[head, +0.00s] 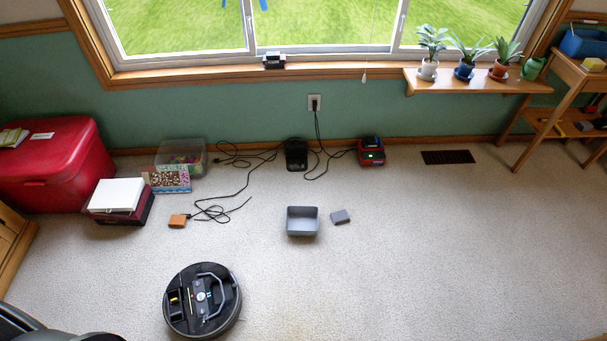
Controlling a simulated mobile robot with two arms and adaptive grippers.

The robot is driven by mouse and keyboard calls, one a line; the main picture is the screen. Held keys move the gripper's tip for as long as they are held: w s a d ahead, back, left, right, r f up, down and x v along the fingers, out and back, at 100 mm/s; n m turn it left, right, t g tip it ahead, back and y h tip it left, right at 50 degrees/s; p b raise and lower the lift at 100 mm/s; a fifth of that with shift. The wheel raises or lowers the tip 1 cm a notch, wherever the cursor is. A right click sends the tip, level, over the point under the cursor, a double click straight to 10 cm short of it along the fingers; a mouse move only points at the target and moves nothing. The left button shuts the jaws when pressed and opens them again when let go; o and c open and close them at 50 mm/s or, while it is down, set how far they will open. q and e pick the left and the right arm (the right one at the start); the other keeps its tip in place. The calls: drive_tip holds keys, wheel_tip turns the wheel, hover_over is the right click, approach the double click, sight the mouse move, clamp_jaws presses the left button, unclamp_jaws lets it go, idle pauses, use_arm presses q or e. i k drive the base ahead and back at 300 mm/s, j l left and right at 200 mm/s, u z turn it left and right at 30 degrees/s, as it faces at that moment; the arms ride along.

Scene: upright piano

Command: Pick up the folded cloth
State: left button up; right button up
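Neither of my grippers shows in the head view, so I cannot see either one near the cloth.
A round black robot vacuum (197,316) sits front left of the bin. Black cables and an orange box (178,221) lie to the left. A black charger (296,155) and red device (371,151) stand by the wall. Carpet to the right is clear.

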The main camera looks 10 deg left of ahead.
sight(336, 218)
drive_tip(key=i+l, duration=0.15)
drive_tip(key=i, duration=0.25)
drive_tip(key=i+l, duration=0.1)
drive_tip(key=i, duration=0.3)
